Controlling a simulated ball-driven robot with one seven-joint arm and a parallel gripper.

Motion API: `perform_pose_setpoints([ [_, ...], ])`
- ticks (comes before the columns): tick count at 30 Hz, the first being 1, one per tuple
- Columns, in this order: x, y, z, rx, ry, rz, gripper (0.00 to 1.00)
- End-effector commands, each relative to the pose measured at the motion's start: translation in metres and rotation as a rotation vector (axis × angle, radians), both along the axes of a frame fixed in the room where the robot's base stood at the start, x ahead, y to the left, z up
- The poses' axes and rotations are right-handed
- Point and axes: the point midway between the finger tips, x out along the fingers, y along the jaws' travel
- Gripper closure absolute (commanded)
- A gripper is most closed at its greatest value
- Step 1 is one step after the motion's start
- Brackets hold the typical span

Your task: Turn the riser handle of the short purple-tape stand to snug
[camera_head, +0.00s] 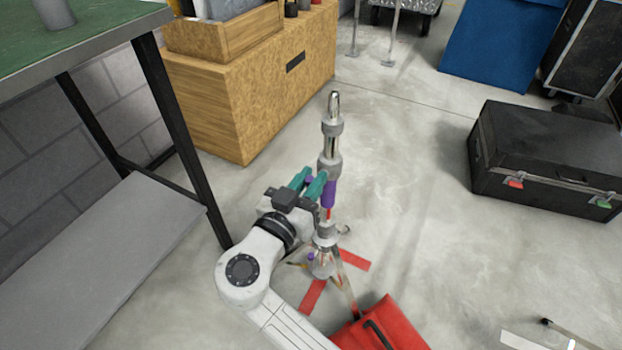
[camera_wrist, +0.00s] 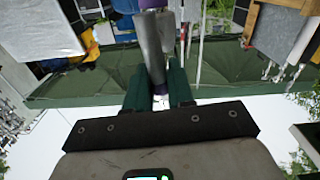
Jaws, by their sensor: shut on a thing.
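The short stand (camera_head: 331,150) is a chrome and grey column with purple tape (camera_head: 328,194) around its middle. It stands upright on the floor over red tape marks. My gripper (camera_head: 314,184) is at the column's left side, level with the purple tape. Its teal fingers are shut on the riser handle, which they mostly hide in the head view. In the wrist view the grey column (camera_wrist: 150,45) passes just beyond the fingers (camera_wrist: 159,75). The handle's exact angle cannot be told.
A red sandbag (camera_head: 380,325) lies by the stand's foot. A wooden cabinet (camera_head: 240,100) stands behind, and a green-topped bench (camera_head: 80,45) with a grey lower shelf is at left. A black case (camera_head: 540,155) stands at right, with clear floor (camera_head: 420,190) between.

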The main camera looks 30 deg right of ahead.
Motion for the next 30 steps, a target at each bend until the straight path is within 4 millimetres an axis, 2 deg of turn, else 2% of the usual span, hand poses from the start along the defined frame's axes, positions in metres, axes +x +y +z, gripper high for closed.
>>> perform_pose_setpoints([
  [10, 0.006, 0.005, 0.001, -0.168, 0.231, 0.000, 1.00],
  [30, 0.017, 0.012, -0.010, -0.543, 0.749, 0.000, 1.00],
])
